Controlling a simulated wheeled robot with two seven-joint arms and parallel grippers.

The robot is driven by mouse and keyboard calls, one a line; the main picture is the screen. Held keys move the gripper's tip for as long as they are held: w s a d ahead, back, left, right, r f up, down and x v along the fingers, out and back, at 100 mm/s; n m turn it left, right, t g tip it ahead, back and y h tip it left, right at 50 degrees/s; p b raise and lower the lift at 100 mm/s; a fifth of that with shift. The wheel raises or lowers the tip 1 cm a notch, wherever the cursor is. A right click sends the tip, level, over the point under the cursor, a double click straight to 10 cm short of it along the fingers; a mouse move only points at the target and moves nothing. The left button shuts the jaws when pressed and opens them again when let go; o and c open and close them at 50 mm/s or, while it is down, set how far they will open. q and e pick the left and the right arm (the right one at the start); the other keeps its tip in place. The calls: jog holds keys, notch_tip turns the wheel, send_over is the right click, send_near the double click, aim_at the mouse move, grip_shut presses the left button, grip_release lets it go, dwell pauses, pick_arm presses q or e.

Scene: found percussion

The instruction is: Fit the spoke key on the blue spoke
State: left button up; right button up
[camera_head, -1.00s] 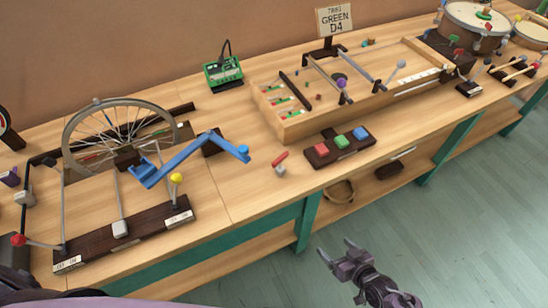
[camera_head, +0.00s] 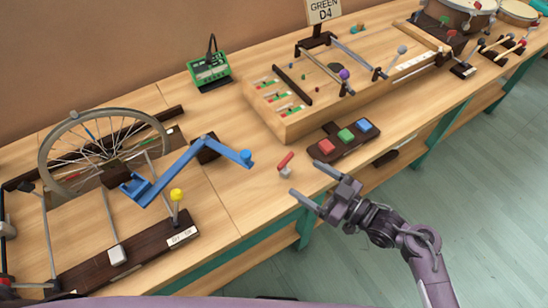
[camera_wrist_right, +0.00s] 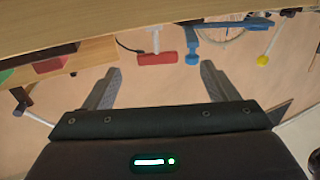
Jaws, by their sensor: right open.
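The spoke key (camera_head: 285,162), with a red handle and a small grey head, lies on the bench near its front edge. The blue spoke (camera_head: 90,133) is in the upper part of the bicycle wheel (camera_head: 160,127), which stands at the left. My right gripper (camera_head: 306,180) is open and empty, just in front and to the right of the key. In the right wrist view its two fingers (camera_wrist_right: 160,78) are spread, with the key's red handle (camera_wrist_right: 159,58) beyond and between their tips. My left gripper is not in view.
A blue lever (camera_head: 180,170) and a yellow-tipped rod (camera_head: 177,195) stand between key and wheel. A dark block with coloured buttons (camera_head: 346,136) is right of the key, and a wooden box (camera_head: 287,130) is behind.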

aim_at(288, 162)
jog(key=x, duration=0.3)
jog(key=shift+r, duration=0.3)
jog(key=shift+w+a+r+p, duration=0.1)
jog(key=shift+w+a+p, duration=0.15)
jog(key=shift+p, duration=0.05)
jog(key=x, duration=0.3)
jog(key=shift+w+a+r+p, duration=0.1)
jog(key=shift+w+r+p, duration=0.1)
jog(key=shift+w+p, duration=0.15)
jog(key=shift+w+a, duration=0.15)
jog(key=shift+a, duration=0.15)
jog(key=shift+w+a+f, duration=0.1)
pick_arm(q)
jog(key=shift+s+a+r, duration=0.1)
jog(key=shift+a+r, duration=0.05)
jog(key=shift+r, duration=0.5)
pick_arm(e)
jog(key=c, duration=1.1)
